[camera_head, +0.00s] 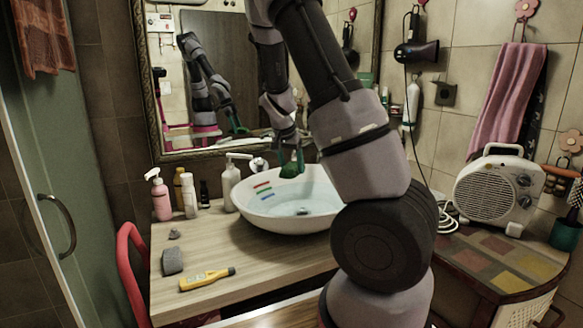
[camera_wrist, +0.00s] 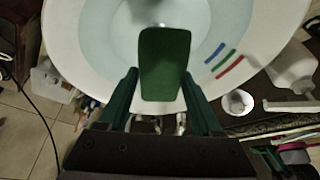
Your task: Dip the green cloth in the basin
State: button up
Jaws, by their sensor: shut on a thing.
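The green cloth (camera_head: 289,170) is in my gripper (camera_head: 291,158), over the far rim side of the white basin (camera_head: 325,222). In the wrist view the cloth (camera_wrist: 165,62) is a flat green piece between the two fingers of my gripper (camera_wrist: 163,90), reaching over the inside of the basin (camera_wrist: 95,45). The basin is round, with pale water at its bottom and red, green and blue stripes on its inner wall. The head view does not clearly show whether the cloth touches the basin. My arm hides the basin's right side.
A pink pump bottle (camera_head: 161,200) is at the left. A yellow tool (camera_head: 207,279) and a grey block (camera_head: 172,261) lie on the front left of the wooden counter. A fan heater (camera_head: 497,192) stands right.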

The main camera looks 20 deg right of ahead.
jog(key=shift+w+f, duration=0.2)
jog(key=shift+w, duration=0.25)
jog(key=shift+f, duration=7.5)
jog(key=shift+d, duration=0.1)
jog(key=shift+d, duration=0.5)
jog(key=shift+r, duration=5.75)
